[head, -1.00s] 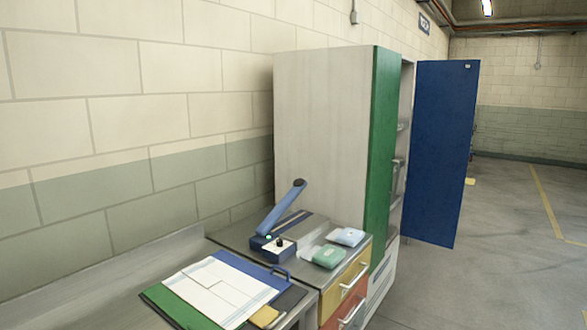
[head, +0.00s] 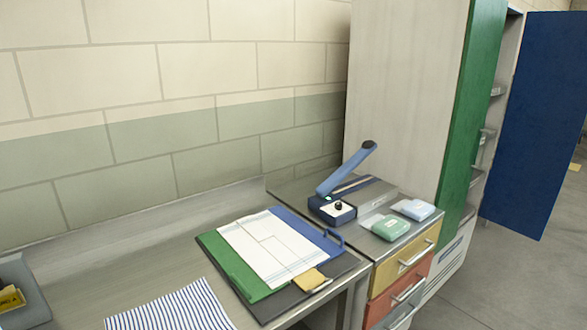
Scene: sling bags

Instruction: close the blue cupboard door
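The blue cupboard door (head: 540,110) stands wide open at the right of the head view, and its right part is cut off by the picture edge. It hangs on the tall pale cupboard (head: 400,90), beyond the green door (head: 470,120), which looks closed. Part of the cupboard's shelves (head: 490,135) shows in the gap between the two doors. Neither of my grippers is in view.
A drawer unit with a yellow drawer (head: 405,262) and a red drawer (head: 402,288) stands before the cupboard. A blue-handled device (head: 335,207) and two small cases sit on top. A metal table (head: 130,260) holds folders and striped cloth (head: 172,308). Free floor (head: 470,290) lies at right.

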